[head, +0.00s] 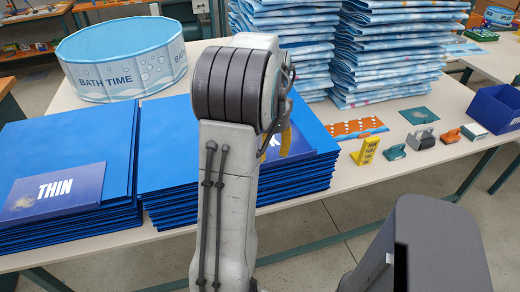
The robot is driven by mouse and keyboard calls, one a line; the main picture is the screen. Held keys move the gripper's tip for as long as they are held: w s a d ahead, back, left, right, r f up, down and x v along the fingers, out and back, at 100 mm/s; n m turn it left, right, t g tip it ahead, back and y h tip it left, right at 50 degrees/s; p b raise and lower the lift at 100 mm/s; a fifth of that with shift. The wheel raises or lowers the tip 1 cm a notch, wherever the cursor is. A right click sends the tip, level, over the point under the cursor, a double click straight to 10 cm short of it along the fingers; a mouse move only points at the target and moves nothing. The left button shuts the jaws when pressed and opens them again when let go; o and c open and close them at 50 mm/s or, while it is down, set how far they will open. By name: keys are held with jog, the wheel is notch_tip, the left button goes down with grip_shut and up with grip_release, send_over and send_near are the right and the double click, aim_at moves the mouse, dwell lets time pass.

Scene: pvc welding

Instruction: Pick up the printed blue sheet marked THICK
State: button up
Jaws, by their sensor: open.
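A darker blue printed sheet (303,141) lies on top of the right-hand stack of blue sheets (300,182). My arm covers most of it, and only a scrap of white lettering shows, so I cannot read the word. Another printed sheet (58,191), marked THIN, lies on the left-hand stack of blue sheets (70,145). My arm stands upright in the middle of the view, in front of the right-hand stack.
A round BATH TIME tub (120,60) stands behind the stacks. Tall piles of folded printed sheets (390,50) stand at the back. Small tools, a yellow stand (365,150) and a dark blue bin (495,108) are on the right of the white table (400,172).

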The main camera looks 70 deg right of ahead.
jog(key=shift+a+f, duration=0.1)
jog(key=shift+f, duration=2.35)
jog(key=shift+c, duration=0.3)
grip_shut()
